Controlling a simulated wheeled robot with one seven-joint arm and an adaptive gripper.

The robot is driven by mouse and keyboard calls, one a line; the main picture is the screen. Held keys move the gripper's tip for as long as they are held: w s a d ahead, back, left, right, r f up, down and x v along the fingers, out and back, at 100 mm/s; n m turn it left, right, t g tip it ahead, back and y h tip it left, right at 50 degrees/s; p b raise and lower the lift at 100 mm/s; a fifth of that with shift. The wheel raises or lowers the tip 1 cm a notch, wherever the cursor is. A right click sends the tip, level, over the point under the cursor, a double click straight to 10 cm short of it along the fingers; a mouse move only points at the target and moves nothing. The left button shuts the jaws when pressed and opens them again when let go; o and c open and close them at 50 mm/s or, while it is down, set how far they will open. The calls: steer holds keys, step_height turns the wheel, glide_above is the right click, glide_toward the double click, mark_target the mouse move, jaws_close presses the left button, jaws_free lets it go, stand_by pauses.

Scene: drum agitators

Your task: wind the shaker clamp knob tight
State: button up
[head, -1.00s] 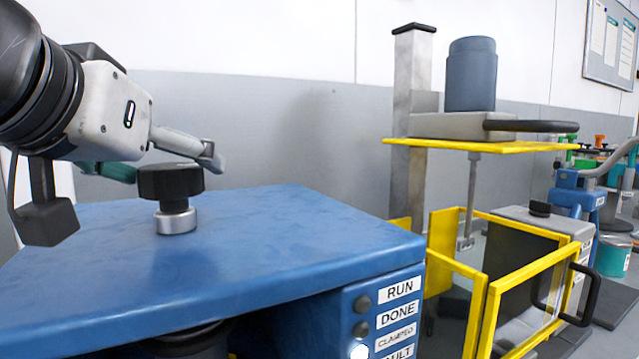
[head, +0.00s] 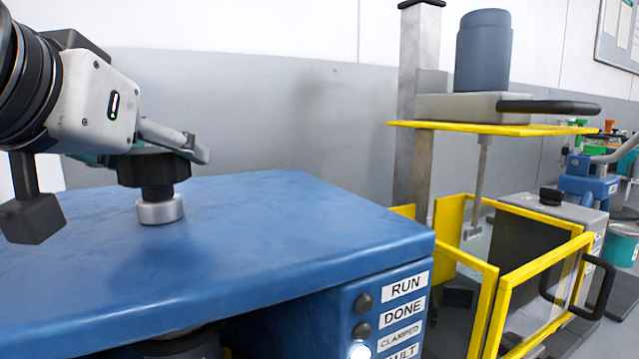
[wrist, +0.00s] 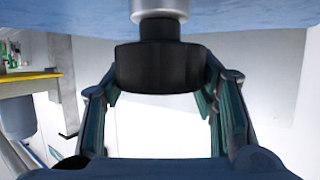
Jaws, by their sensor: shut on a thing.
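The shaker clamp knob (head: 154,174) is black and fluted, on a silver collar (head: 160,209) above the blue machine top. My gripper (head: 165,150) reaches it from the upper left, with its fingers at the knob's upper part. In the wrist view the knob (wrist: 158,68) sits between the two fingers of my gripper (wrist: 160,82), which are shut on its sides. The far finger's contact is hidden in the head view.
The blue machine (head: 290,235) has a panel labelled RUN, DONE and CLAMPED; its third lamp (head: 360,351) is lit white. A drum mixer with a yellow guard (head: 480,280) stands to the right. The blue top right of the knob is clear.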

steer(key=shift+s+f+n+y+b, duration=0.25)
steer(key=shift+f+n+y+b, duration=0.35)
steer(key=shift+b, duration=0.3)
